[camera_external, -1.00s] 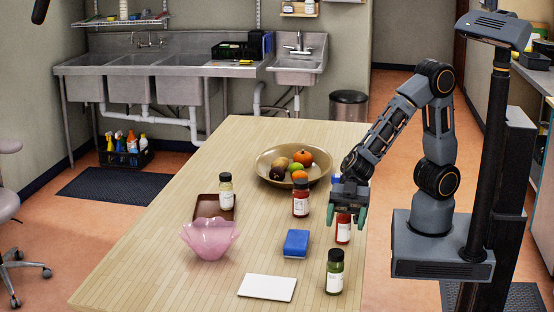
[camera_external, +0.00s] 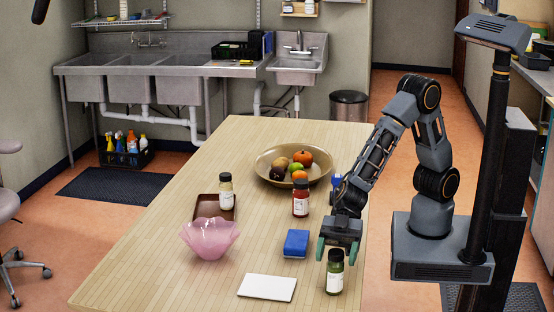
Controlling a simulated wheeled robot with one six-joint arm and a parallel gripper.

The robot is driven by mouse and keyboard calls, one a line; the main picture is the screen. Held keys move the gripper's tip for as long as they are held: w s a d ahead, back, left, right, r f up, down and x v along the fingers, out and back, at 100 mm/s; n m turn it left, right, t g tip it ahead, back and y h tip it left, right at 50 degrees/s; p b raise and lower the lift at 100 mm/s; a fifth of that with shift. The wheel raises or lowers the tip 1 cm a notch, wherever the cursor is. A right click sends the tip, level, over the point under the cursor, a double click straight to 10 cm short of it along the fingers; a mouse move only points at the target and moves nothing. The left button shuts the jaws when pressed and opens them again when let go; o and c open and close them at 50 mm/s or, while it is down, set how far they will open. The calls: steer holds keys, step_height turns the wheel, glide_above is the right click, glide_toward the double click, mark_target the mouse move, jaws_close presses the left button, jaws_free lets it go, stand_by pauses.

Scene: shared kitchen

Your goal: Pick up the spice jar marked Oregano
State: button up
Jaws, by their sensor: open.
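Several spice jars with dark lids and white labels stand upright on the table; the labels are too small to read, so I cannot tell which says Oregano. A jar with green contents (camera_external: 335,280) is at the near right edge. A red jar (camera_external: 300,201) stands in front of the bowl, and a pale yellow jar (camera_external: 226,194) stands at the brown tray. My gripper (camera_external: 337,251) is open, pointing down, with its green fingertips on either side of the green jar's lid in the picture; whether they are level with it is unclear. It holds nothing visible.
A blue sponge-like block (camera_external: 296,243) and a white card (camera_external: 267,287) lie left of the green jar. A pink wavy bowl (camera_external: 210,239), a brown tray (camera_external: 205,207) and a fruit bowl (camera_external: 263,171) stand farther off. The table's left side (camera_external: 140,262) is clear.

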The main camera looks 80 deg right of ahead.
steer(key=shift+c, duration=0.2)
steer(key=c, duration=1.2)
jaws_close()
steer(key=shift+r, duration=0.1)
